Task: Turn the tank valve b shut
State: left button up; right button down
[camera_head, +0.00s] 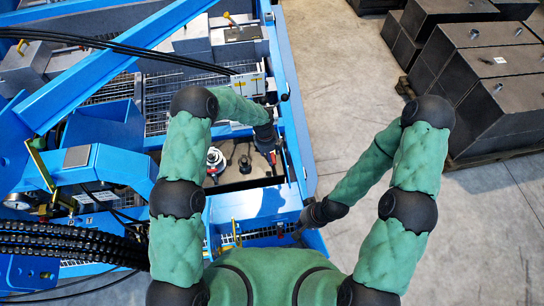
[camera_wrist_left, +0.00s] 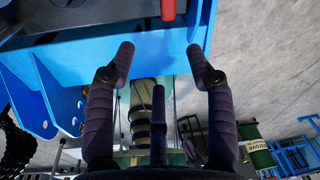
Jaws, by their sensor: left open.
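A red handle-like bar (camera_wrist_left: 168,9) is cut off by the top edge of the left wrist view. It may belong to a tank valve, but I cannot tell whether it is valve b.
A white round fitting (camera_head: 215,160) and a black round fitting (camera_head: 244,163) sit in a recess of the blue frame (camera_head: 300,130). Dark blocks (camera_head: 490,80) are stacked on a pallet at right. The grey floor (camera_head: 345,80) between is clear.

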aim_at(272, 157)
pick_arm(q)
jog(key=w+r+m+y, duration=0.1)
jog(key=w+r+m, duration=0.1)
jog(key=w+m, duration=0.25)
jog(key=f+b, duration=0.1)
jog(key=f, duration=0.6)
jog(key=d+f+b, duration=0.1)
jog(key=f, duration=0.2)
jog(key=shift+s+f+b, duration=0.15)
jog(key=shift+f+b, duration=0.1)
jog(key=shift+b, duration=0.1)
grip_shut()
